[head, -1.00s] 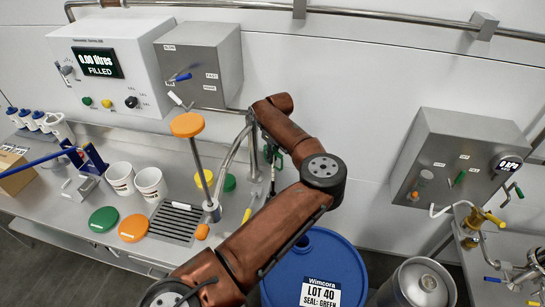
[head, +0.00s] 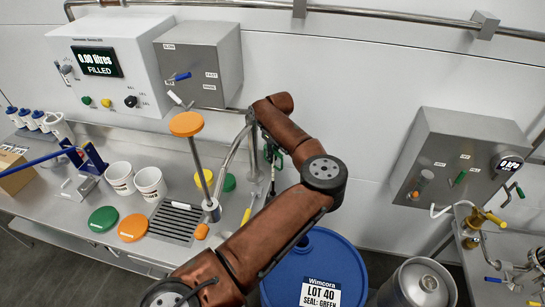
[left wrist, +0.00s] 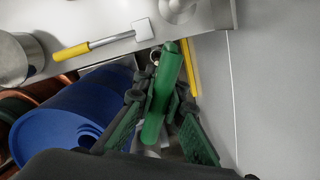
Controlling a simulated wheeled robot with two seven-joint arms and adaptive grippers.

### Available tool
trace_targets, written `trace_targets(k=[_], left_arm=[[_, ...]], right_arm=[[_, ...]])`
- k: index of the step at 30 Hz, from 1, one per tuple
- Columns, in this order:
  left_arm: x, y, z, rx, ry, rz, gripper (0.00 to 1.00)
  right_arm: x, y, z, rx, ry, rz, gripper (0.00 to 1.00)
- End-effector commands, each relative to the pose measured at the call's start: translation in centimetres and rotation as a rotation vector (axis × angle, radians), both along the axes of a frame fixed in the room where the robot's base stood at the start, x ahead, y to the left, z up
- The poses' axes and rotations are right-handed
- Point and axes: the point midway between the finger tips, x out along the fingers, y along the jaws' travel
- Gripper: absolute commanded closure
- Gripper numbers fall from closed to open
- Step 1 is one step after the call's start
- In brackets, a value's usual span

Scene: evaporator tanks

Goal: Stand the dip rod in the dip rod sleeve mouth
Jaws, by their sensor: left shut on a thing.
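My left gripper (head: 273,155) hangs beside the back wall, behind my brown arm, above the right part of the bench. In the left wrist view its green-padded fingers (left wrist: 160,120) are shut on a slim green bar (left wrist: 165,75), which looks like the grip of the dip rod; its lower end is hard to make out. An orange-topped metal rod (head: 200,165) stands, slightly tilted, in a small metal cylinder (head: 211,209) on the bench. I cannot tell for sure which part is the dip rod sleeve mouth. My right gripper is not in view.
A blue drum (head: 310,262) and a steel vessel (head: 425,283) stand right of the bench. A curved metal pipe (head: 228,158) rises close to my gripper.

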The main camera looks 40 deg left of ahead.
Motion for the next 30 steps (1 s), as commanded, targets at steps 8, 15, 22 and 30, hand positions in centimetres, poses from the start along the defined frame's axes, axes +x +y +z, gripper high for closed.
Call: trace_targets(k=[8, 15, 22, 30], left_arm=[[0.0, 0.0, -0.3, 0.000, 0.000, 0.000, 1.00], [0.0, 0.0, -1.0, 0.000, -0.001, 0.000, 1.00], [0.0, 0.0, -1.7, 0.000, -0.001, 0.000, 1.00], [0.0, 0.0, -2.4, 0.000, 0.000, 0.000, 1.00]], right_arm=[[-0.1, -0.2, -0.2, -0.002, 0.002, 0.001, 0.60], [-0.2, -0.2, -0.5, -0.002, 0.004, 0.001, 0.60], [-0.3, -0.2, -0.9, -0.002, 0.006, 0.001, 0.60], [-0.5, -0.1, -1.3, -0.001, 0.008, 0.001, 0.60]])
